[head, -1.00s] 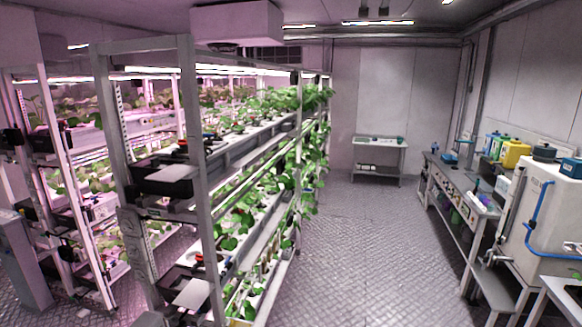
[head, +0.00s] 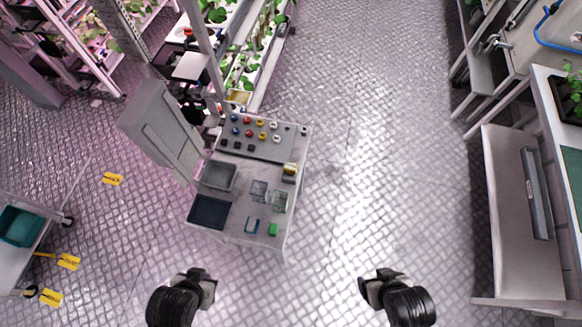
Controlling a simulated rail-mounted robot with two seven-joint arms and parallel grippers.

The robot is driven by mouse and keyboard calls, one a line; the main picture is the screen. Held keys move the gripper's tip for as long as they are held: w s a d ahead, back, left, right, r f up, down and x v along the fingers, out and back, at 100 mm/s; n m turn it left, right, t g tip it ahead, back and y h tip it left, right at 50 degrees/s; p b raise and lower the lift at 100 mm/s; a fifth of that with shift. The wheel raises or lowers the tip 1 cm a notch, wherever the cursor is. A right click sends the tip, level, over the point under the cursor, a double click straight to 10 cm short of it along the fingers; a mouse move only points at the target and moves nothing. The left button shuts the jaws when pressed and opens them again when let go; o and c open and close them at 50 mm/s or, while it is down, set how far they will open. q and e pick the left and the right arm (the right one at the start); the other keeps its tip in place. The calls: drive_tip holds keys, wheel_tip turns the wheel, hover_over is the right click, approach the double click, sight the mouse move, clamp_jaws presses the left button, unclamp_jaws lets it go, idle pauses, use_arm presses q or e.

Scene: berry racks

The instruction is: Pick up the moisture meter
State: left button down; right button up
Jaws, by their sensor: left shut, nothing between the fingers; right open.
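No moisture meter can be told for certain in the head view. A grey cart top (head: 238,185) ahead of me holds small items that are hard to make out. Among them are a yellow and dark item (head: 290,172) at its right edge, a small green block (head: 273,229) and a small blue and white item (head: 251,226) near its front edge. My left gripper (head: 208,286) is shut and empty, in front of the cart and apart from it. My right gripper (head: 369,289) is open and empty over the floor, right of the cart.
The cart also carries coloured knobs (head: 260,136), a dark tray (head: 209,211), a grey tray (head: 219,176) and clear containers (head: 277,201). Plant racks (head: 207,45) stand behind it. A bench (head: 513,200) stands at the right. The floor (head: 375,150) between is clear.

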idle(0.3)
use_arm(q)
drive_tip(key=c, duration=0.6)
unclamp_jaws()
drive_tip(key=shift+c, duration=0.2)
